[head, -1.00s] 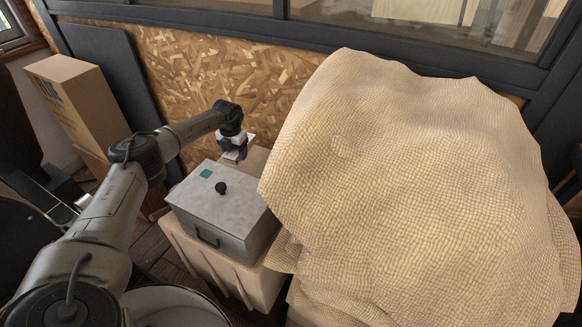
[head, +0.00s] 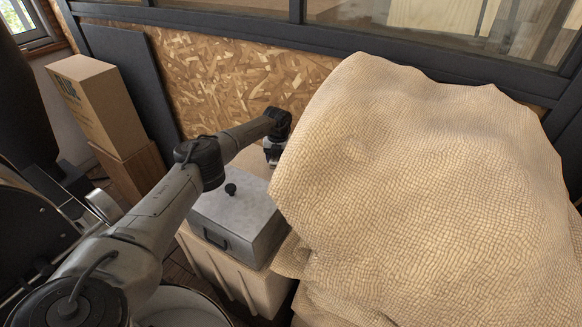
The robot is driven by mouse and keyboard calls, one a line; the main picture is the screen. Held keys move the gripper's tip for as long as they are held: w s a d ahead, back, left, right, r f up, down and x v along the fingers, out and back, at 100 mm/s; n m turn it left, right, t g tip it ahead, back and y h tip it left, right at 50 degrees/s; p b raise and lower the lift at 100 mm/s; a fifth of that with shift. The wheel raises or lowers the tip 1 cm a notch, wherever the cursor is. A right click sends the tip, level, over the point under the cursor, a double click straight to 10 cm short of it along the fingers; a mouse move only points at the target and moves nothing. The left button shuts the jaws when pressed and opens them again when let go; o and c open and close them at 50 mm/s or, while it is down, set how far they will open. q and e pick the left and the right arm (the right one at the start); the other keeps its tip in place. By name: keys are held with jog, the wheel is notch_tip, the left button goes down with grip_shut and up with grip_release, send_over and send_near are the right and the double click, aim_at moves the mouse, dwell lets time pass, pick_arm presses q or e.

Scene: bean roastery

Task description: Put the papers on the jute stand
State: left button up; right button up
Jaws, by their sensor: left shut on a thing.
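The jute stand (head: 420,190) is a large heap draped in tan woven cloth, filling the right half of the head view. My left gripper (head: 272,158) is at the left edge of this heap, above and behind the grey metal box. It is shut on the papers, but its fingertips and the papers are mostly hidden behind the heap's edge and the gripper itself. I cannot tell whether they touch the cloth. My right gripper is not in view.
The lidded grey metal box (head: 240,222) with a black knob stands on a beige bin (head: 235,280), under my left forearm. A cardboard box (head: 100,105) stands at the left. A chipboard wall (head: 225,75) closes the back.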

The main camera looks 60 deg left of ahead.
aim_at(291, 172)
pick_arm(q)
jog(key=shift+w+d, duration=1.3)
jog(key=shift+w, duration=0.15)
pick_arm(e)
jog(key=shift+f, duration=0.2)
pick_arm(q)
jog(key=f, duration=0.1)
jog(key=f+b, duration=0.1)
jog(key=f, duration=0.1)
jog(key=shift+w+d, duration=0.2)
jog(key=shift+w, duration=0.05)
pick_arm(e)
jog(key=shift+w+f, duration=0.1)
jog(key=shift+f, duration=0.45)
pick_arm(q)
jog(key=shift+s+f+b, duration=0.1)
jog(key=shift+f+b, duration=0.2)
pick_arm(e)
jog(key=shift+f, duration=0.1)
pick_arm(q)
jog(key=shift+r, duration=0.1)
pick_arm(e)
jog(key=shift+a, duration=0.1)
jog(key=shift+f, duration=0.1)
pick_arm(q)
jog(key=o, duration=1)
